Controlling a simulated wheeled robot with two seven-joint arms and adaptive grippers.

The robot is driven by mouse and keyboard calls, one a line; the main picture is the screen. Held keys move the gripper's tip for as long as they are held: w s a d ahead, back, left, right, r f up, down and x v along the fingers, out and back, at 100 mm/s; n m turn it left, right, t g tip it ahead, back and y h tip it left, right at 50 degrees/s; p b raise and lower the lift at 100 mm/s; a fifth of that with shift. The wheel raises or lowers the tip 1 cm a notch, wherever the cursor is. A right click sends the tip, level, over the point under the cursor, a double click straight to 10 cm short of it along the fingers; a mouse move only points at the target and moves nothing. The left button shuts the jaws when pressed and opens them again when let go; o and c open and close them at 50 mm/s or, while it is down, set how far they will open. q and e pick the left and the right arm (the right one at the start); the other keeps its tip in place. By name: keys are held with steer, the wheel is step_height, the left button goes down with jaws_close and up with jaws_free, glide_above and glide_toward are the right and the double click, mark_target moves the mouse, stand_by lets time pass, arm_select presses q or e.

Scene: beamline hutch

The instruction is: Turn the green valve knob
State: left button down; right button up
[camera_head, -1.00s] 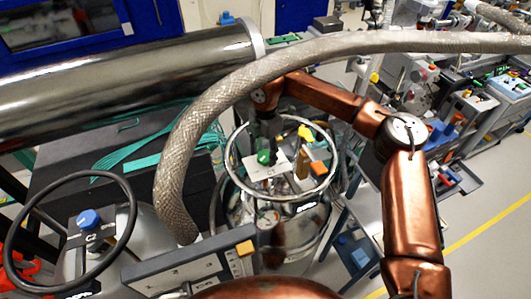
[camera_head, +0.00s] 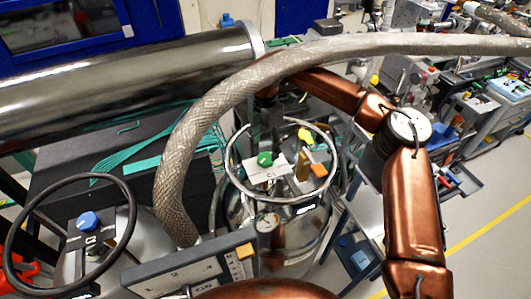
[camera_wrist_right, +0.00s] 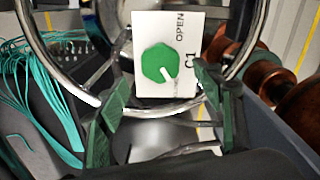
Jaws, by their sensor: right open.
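The green valve knob (camera_head: 264,159) sits on a white plate (camera_head: 268,173) inside a metal ring on top of a steel vessel. In the right wrist view the green knob (camera_wrist_right: 153,60) has a white pointer toward its lower right, and its plate (camera_wrist_right: 146,91) reads "OPEN" and "C1". My right gripper (camera_wrist_right: 160,77) is open, with its green fingers at either side of the plate's lower part and the knob seen between and beyond their tips. It looks apart from the knob. In the head view my right gripper (camera_head: 265,146) hangs just above the knob. My left gripper is out of view.
The metal ring (camera_head: 232,180) surrounds the knob. A braided hose (camera_head: 200,115) arches over my right forearm. Yellow (camera_head: 305,135) and orange (camera_head: 319,170) parts stand right of the knob. A blue-knobbed vessel (camera_head: 88,221) and a panel (camera_head: 195,263) are at the lower left.

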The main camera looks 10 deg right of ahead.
mark_target(265, 158)
step_height(265, 158, up, 7)
stand_by(0.3)
stand_by(0.5)
